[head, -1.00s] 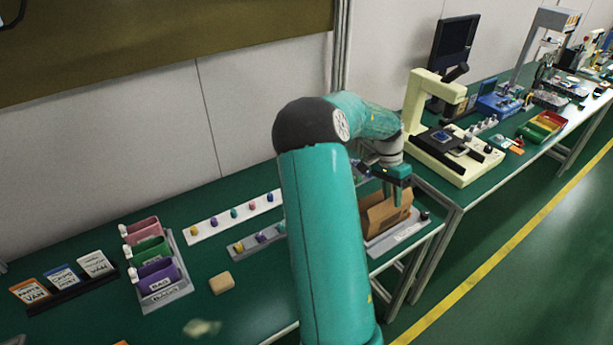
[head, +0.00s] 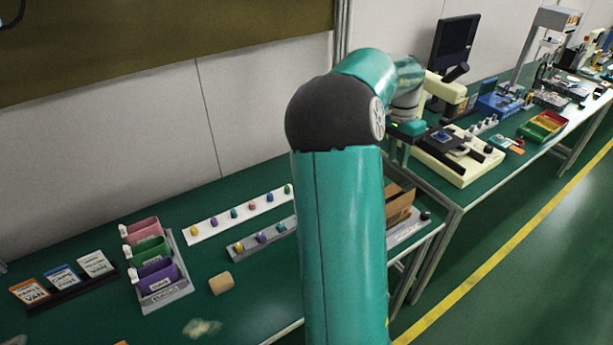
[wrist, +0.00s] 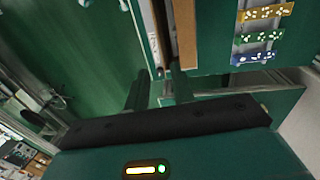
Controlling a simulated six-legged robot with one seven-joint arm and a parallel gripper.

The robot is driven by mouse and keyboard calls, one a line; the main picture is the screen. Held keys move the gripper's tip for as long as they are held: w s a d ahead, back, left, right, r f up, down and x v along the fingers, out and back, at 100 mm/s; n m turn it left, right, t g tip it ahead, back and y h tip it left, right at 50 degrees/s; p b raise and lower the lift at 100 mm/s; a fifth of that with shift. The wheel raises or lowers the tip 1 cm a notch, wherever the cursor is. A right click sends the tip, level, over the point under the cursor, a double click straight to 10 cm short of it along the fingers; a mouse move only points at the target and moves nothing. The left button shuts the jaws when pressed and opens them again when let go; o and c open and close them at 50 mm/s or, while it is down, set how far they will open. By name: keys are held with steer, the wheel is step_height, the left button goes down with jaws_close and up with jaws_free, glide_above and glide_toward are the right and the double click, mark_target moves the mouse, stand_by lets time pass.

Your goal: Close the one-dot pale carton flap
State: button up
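The brown carton (head: 398,203) stands on a grey tray (head: 408,232) near the right end of the near table, partly hidden behind my arm. In the wrist view, brown cardboard panels (wrist: 186,35) show at top centre, beyond the fingers. I cannot make out dots or tell the one-dot flap from the others. The right fingertip appears close to the panel's lower end; contact is unclear.
A cream machine (head: 455,150) stands on the table behind, right of my gripper. Left of my arm are a white strip of coloured knobs (head: 238,213), a grey strip (head: 262,238), a tan block (head: 220,283) and a bin rack (head: 165,290). The front middle is fairly clear.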

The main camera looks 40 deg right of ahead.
steer(key=w+a+n+t, duration=0.2)
steer(key=w+a+n, duration=0.2)
steer(key=a, duration=0.8)
steer(key=w+a+n+t, duration=0.2)
steer(key=w+a+n, duration=0.1)
steer(key=a, duration=0.9)
steer(key=shift+w+r+n, duration=0.3)
steer(key=shift+w+n, duration=0.05)
steer(key=shift+n, duration=0.45)
steer(key=shift+d, duration=0.1)
